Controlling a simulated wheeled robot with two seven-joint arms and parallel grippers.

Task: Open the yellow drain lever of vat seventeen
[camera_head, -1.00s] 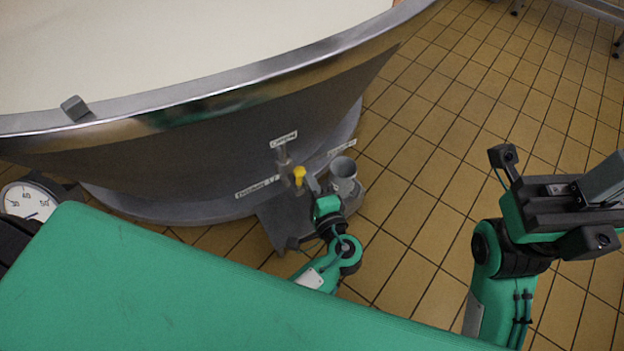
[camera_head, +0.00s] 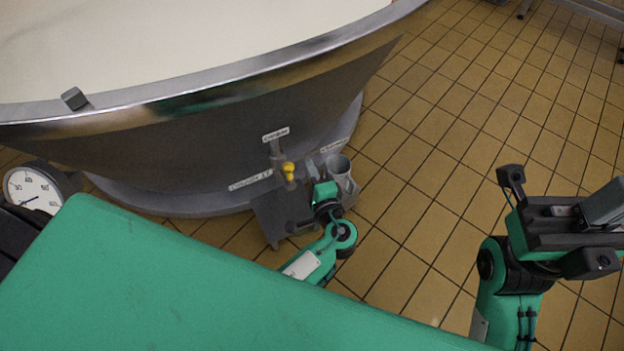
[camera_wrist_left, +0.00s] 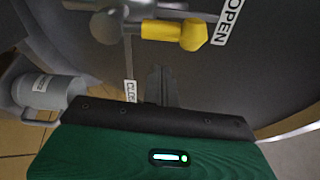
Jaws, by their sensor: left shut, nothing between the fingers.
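The yellow drain lever (camera_head: 289,170) stands low on the front of the big metal vat (camera_head: 230,140). In the left wrist view, its yellow knob (camera_wrist_left: 193,35) is at the end of a metal bar, beside an OPEN label (camera_wrist_left: 228,20). A second, partly hidden label (camera_wrist_left: 130,92) is lower left. My left gripper (camera_wrist_left: 162,78) is shut and empty, its fingertips a little below the lever and apart from it in the picture. In the head view its fingers are hard to make out beside the valve. My right gripper (camera_head: 603,205) is far right, its fingertips unclear.
A grey cup-like vessel (camera_head: 340,168) stands close to the right of my left wrist; it shows in the left wrist view too (camera_wrist_left: 50,92). A dial gauge (camera_head: 32,191) is far left. Tiled floor (camera_head: 440,130) is clear at right.

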